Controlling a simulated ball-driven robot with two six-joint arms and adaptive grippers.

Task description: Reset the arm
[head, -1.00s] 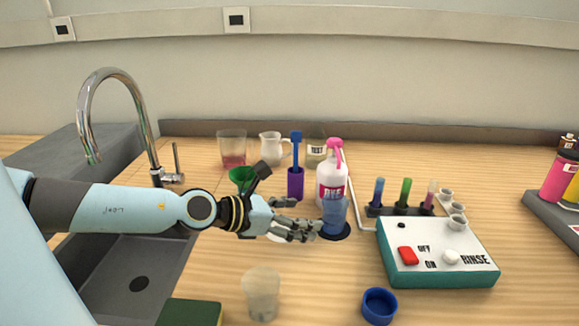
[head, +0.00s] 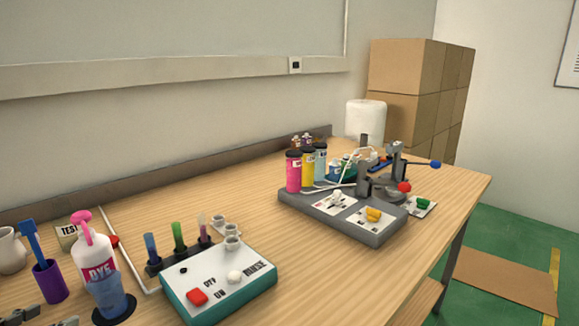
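My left gripper (head: 55,316) shows only as fingertips at the bottom left edge of the head view. The tips are apart with nothing seen between them; the rest of the hand and arm is out of frame. A translucent blue cup (head: 113,303) stands upright on a dark round pad, just right of the fingertips. The white DYE bottle (head: 97,262) with a pink pump stands right behind it. My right gripper is not in view.
A teal RINSE box (head: 222,287) with a red switch and a rack of colored tubes (head: 180,250) stand right of the cup. A grey dispensing station (head: 345,212) with colored bottles is farther right. Bare wood lies between. Cardboard boxes (head: 400,85) stand behind the table.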

